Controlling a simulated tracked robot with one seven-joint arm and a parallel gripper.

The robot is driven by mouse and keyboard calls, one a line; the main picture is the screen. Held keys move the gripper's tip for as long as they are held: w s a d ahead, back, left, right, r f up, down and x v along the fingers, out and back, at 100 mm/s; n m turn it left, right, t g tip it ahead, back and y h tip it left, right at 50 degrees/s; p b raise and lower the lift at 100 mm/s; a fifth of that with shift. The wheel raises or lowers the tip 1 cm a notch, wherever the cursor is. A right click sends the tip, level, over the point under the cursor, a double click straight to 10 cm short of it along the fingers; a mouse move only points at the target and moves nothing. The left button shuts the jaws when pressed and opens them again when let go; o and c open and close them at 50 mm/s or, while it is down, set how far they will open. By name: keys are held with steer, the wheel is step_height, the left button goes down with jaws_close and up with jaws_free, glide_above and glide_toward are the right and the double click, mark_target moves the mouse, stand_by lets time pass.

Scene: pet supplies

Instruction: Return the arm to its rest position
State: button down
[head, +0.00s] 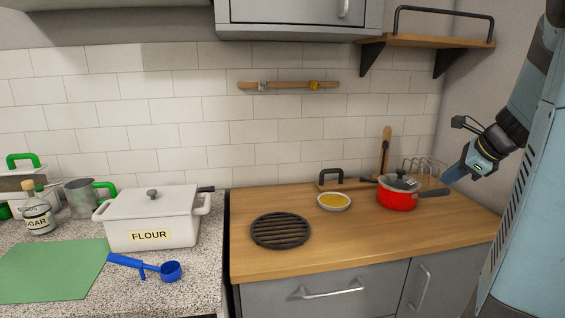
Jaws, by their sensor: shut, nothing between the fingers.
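My gripper (451,176) is at the right of the head view, above the right end of the wooden counter (370,247). Its fingers are closed with nothing between them. They point down and left, close in the picture to the black handle of a red pot (397,200). I cannot tell whether they touch it. My blue and black arm comes in from the right edge and hides part of the wall and the counter's right end.
A black round trivet (281,231) and a small bowl of yellow contents (334,202) stand on the wooden counter. A wire rack (424,167) is behind the pot. The speckled counter at left holds a FLOUR container (150,218), blue scoop (170,271) and green mat (50,272).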

steer(key=s+a+r+n+g, duration=0.1)
steer(key=s+a+n, duration=0.2)
steer(key=a+n, duration=0.4)
steer(key=s+a+r+n+g, duration=0.1)
steer(key=s+a+n, duration=0.35)
steer(key=a, duration=0.45)
steer(key=s+a+n+h, duration=0.2)
steer(key=s+a+n, duration=0.5)
steer(key=s+n, duration=0.3)
steer(key=shift+s+a+f+n+t+h, duration=0.2)
steer(key=shift+f+n+t+h, duration=0.15)
steer(key=shift+n, duration=1.6)
steer(key=shift+d, duration=0.1)
